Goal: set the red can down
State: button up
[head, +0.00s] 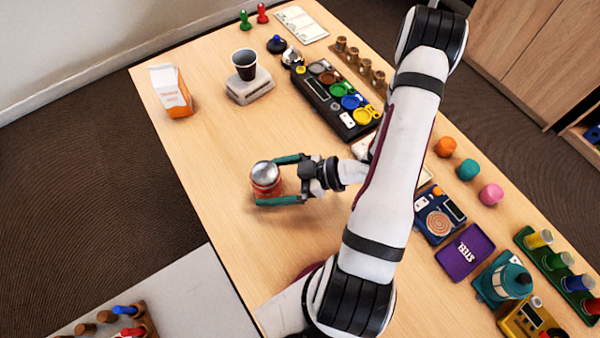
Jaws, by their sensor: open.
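The red can (266,181), with a silver top, stands upright on the wooden table left of my arm. My gripper (277,180) has its two teal fingers on either side of the can, one at its far side and one at its near side. The jaws are open around it. The can appears to rest on the table top, though its base is partly hidden by the near finger.
A carton (171,91) and a dark cup (244,64) on a grey stand (250,87) stand at the back left. A black tray (335,103) of coloured discs lies behind my arm. The table (205,140) around the can's left is clear.

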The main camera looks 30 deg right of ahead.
jog(key=v, duration=1.2)
jog(key=w+d+r+m+h, duration=0.1)
jog(key=w+d+m+h, duration=0.2)
jog(key=w+d+h, duration=0.6)
notch_tip(320, 180, up, 9)
jog(key=w+m+g+h, duration=0.2)
jog(key=m+h, duration=0.4)
jog(key=m, duration=0.1)
jog(key=s+a+r+m+g+y, duration=0.2)
jog(key=s+a+m+g+y, duration=0.1)
jog(key=s+a, duration=0.6)
jog(key=s+a+r+m+g+y, duration=0.2)
jog(key=s+a, duration=0.8)
jog(key=a, duration=0.5)
jog(key=shift+a+m+g+y, duration=0.25)
jog(key=shift+m+g+y, duration=0.15)
jog(key=shift+m+g, duration=0.25)
jog(key=shift+s+f, duration=0.1)
jog(key=shift+s, duration=0.05)
